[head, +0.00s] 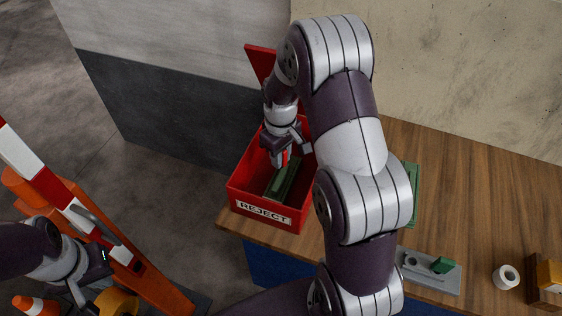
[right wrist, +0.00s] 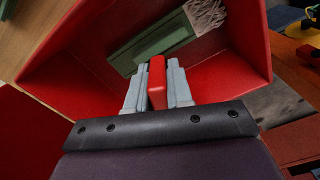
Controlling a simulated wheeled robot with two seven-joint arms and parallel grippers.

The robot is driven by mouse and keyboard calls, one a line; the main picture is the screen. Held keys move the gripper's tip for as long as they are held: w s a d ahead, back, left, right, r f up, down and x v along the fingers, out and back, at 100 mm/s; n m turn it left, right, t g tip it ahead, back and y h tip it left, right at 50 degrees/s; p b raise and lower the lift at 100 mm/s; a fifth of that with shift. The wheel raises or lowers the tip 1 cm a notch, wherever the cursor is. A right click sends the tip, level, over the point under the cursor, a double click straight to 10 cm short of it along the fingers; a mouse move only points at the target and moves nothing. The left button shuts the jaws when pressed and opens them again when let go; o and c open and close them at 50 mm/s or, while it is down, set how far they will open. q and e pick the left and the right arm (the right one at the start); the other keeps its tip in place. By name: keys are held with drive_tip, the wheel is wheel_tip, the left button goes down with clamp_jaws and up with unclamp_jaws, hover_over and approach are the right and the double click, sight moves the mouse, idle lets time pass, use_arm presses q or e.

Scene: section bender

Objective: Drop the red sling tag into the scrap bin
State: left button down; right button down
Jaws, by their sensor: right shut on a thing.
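The red sling tag (right wrist: 157,82) is a small red block upright between the grey fingers of my right gripper (right wrist: 158,70) in the right wrist view. In the head view my right gripper (head: 281,160) reaches down inside the open red bin marked REJECT (head: 262,214), and a bit of red shows at its fingers. The bin also fills much of the right wrist view (right wrist: 90,85). I cannot tell whether the tag touches the bin floor. My left gripper (head: 92,292) is low at the left of the head view, its fingers unclear.
A green brush-like thing with pale bristles (right wrist: 150,42) lies in the bin. The bin stands on the wooden bench (head: 455,180) against the wall. A grey tray (head: 430,272) and a white roll (head: 506,276) are at the right. An orange barrier (head: 150,285) stands at the left.

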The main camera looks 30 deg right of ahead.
wheel_tip(320, 180, down, 4)
drive_tip(key=shift+a+r+p, duration=0.1)
drive_tip(key=shift+r+p, duration=0.05)
drive_tip(key=shift+p, duration=0.45)
drive_tip(key=shift+w+f, duration=0.1)
drive_tip(key=shift+f, duration=0.2)
drive_tip(key=shift+d+f, duration=0.1)
drive_tip(key=shift+d, duration=0.1)
drive_tip(key=shift+a+f, duration=0.1)
drive_tip(key=shift+f, duration=0.35)
drive_tip(key=c, duration=1)
unclamp_jaws()
drive_tip(key=shift+r, duration=0.1)
